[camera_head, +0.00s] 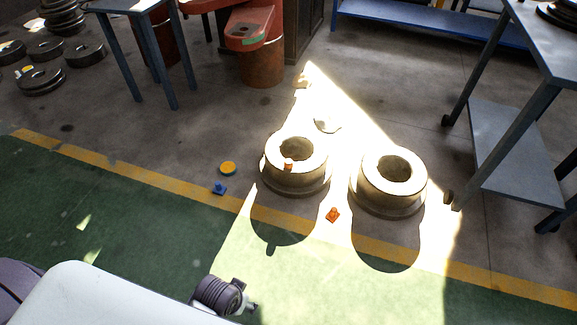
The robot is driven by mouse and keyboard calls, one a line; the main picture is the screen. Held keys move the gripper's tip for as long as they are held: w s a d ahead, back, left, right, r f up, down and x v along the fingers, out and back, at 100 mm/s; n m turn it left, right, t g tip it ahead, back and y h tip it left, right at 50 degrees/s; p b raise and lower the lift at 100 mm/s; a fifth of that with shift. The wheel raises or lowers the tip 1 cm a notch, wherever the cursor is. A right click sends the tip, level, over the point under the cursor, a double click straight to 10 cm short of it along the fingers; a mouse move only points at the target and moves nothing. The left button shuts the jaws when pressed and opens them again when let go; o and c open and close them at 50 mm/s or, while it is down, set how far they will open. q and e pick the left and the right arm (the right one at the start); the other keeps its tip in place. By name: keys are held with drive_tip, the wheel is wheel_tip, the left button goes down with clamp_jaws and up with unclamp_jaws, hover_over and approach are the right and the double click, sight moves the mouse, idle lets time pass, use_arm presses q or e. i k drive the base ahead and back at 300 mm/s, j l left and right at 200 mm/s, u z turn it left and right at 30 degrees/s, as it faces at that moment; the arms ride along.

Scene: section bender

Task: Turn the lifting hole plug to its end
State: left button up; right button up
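Two heavy pale metal rings stand on the floor in the head view, a left ring (312,152) and a right ring (408,178), each with a wide central hole. A small orange-brown piece (288,164), which may be the lifting hole plug, sits at the front inner rim of the left ring. Its turn position is too small to tell. What looks like my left gripper (244,306) shows at the bottom, low and well apart from both rings. Its fingers are not clear. My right gripper is not in view.
A blue piece (219,189), a yellow disc (228,168) and an orange piece (332,215) lie on the floor around the rings. Blue tables stand at upper left (158,55) and right (515,150). The green floor (130,230) in front is clear.

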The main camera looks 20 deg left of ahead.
sight(287, 161)
drive_tip(key=i+l+u, duration=0.3)
drive_tip(key=i+l, duration=0.45)
